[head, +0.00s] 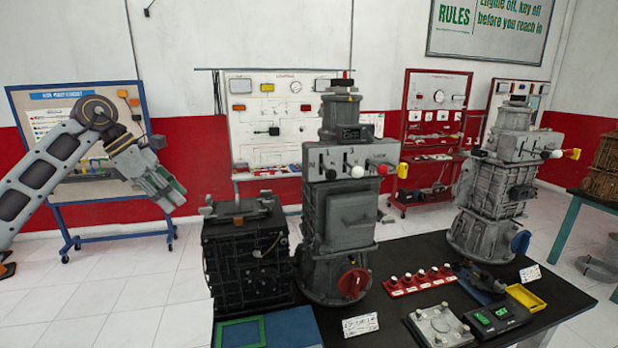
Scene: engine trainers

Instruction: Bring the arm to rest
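My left arm comes in from the left edge, bends at a raised elbow and slopes down to the right. My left gripper (168,192) hangs in the air in front of the blue-framed board, left of and a little above the black engine block (245,262). Nothing shows held in it. Its fingers look close together, but from this angle I cannot tell whether they are open or shut. It appears apart from everything around it. My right gripper is not in view.
A dark table (400,262) bears the black block, two tall grey engine trainers (338,215) (492,190), a red rack of white knobs (418,280), a yellow tray (526,298) and a green frame (240,334). A blue-framed board (68,212) stands behind my arm.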

